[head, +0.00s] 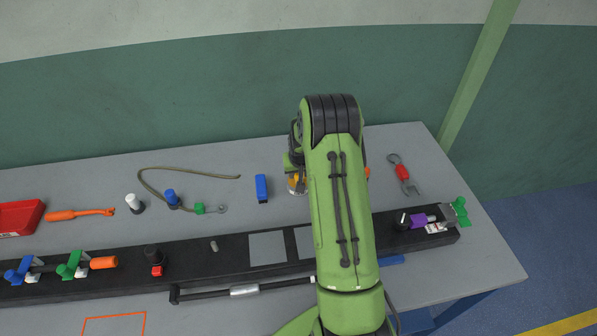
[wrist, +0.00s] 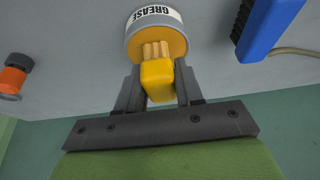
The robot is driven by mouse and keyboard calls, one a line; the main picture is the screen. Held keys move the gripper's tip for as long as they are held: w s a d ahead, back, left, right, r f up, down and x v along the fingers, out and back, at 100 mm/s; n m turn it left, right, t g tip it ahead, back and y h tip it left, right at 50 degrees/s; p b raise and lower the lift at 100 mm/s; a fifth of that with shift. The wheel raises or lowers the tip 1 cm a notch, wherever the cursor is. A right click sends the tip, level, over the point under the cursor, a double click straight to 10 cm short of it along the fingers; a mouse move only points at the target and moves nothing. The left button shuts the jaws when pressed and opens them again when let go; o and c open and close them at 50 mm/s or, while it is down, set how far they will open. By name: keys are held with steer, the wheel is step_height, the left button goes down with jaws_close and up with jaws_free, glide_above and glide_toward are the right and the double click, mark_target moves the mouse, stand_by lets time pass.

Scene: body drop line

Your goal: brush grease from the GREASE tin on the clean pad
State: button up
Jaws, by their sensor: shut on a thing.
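My gripper (wrist: 158,78) is shut on a yellow brush (wrist: 157,80) with pale bristles. The bristles are at the opening of the GREASE tin (wrist: 153,15), in front of its orange-yellow grease; I cannot tell how deep they reach. In the head view the tin (head: 298,187) stands on the table behind the black rail, partly hidden by my arm. A plain grey pad (head: 267,248) lies on the rail. A second grey pad (head: 305,242) beside it is partly covered by my arm. I cannot tell from marks which pad is the clean one.
A blue brush with dark bristles (head: 262,188) stands left of the tin, also in the wrist view (wrist: 268,25). A cable (head: 150,185), a white-topped item (head: 134,203) and an orange tool (head: 80,213) lie further left. Clamps sit along the rail (head: 200,263).

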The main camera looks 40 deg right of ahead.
step_height(320, 180, up, 7)
steer(key=p, duration=0.3)
steer(key=shift+f, duration=0.3)
stand_by(0.5)
